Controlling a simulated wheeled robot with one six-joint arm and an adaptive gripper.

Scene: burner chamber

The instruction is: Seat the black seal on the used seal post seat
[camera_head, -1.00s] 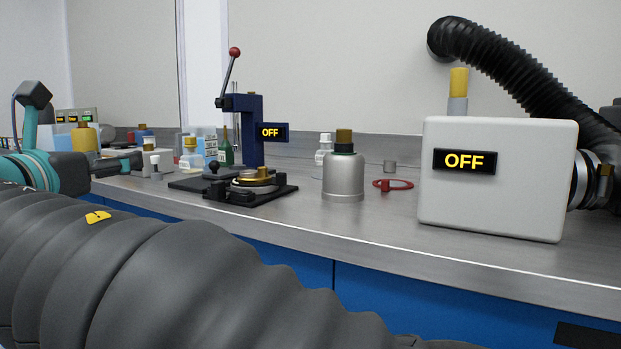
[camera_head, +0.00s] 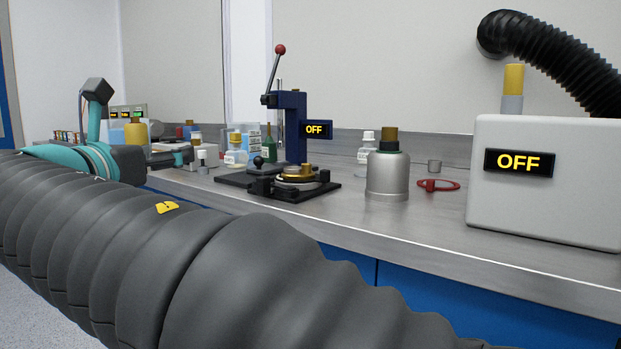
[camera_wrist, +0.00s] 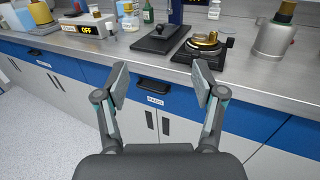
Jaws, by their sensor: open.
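I cannot make out the black seal or the used seal post seat for certain in either view. My gripper (camera_wrist: 162,80) is open and empty in the wrist view, its two fingers spread above the front of the bench, over the blue drawers. In the head view my gripper (camera_head: 172,158) is at the left, by the bench's front edge. A brass fitting (camera_head: 300,173) sits in a black clamp base (camera_head: 312,191) under a dark blue press (camera_head: 292,125).
A white box (camera_head: 540,205) marked OFF is at far right. Bottles crowd behind. The bench's front strip (camera_head: 420,222) is clear.

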